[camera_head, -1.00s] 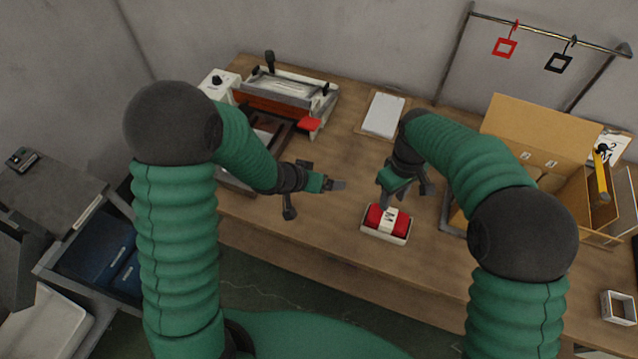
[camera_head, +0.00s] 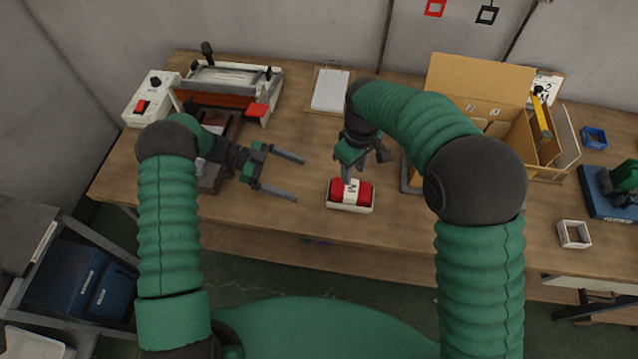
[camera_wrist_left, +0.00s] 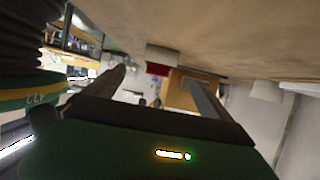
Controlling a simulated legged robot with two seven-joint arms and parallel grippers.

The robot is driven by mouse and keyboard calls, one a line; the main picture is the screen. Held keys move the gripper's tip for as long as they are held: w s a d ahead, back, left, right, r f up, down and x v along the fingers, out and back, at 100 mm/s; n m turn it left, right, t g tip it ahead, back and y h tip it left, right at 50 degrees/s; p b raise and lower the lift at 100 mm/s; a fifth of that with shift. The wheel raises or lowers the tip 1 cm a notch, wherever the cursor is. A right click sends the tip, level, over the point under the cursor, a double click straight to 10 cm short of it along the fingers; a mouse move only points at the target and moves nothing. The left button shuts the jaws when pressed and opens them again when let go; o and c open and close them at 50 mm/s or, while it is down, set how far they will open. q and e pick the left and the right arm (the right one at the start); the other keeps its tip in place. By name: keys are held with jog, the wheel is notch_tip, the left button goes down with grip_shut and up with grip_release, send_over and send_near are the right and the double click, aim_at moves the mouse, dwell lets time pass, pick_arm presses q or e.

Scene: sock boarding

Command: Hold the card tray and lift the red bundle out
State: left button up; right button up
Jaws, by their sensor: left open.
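The red bundle (camera_head: 363,192) with a white band marked M lies in the small white card tray (camera_head: 349,208) near the front edge of the table. Both also show in the left wrist view, as a red patch (camera_wrist_left: 157,69) and a pale block (camera_wrist_left: 161,53). My left gripper (camera_head: 299,179) is open and empty, left of the tray, its two fingers pointing towards it with a gap between. My right gripper (camera_head: 347,178) points down over the back of the tray, close to the bundle. Its fingertips overlap the bundle's edge in view, so contact and opening are unclear.
A press-like machine (camera_head: 230,85) with a red handle stands at the back left. A white pad (camera_head: 330,90) lies behind my right gripper. A cardboard box (camera_head: 478,82) stands back right, and a small white open box (camera_head: 574,235) front right. Table between left gripper and tray is clear.

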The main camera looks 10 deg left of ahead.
aim_at(333, 191)
pick_arm(q)
jog(key=x, duration=1.1)
jog(key=shift+d+f, duration=0.15)
jog(key=shift+d, duration=0.15)
pick_arm(e)
jog(key=shift+d, duration=0.15)
pick_arm(q)
jog(key=shift+d+f, duration=0.25)
jog(key=shift+d, duration=0.15)
pick_arm(e)
jog(key=shift+a, duration=0.2)
pick_arm(q)
jog(key=shift+d, duration=0.3)
jog(key=shift+c, duration=0.2)
pick_arm(e)
jog(key=shift+d, duration=0.35)
pick_arm(q)
jog(key=c, duration=0.5)
jog(key=shift+a, duration=0.15)
jog(key=c, duration=0.9)
pick_arm(e)
jog(key=shift+a, duration=0.15)
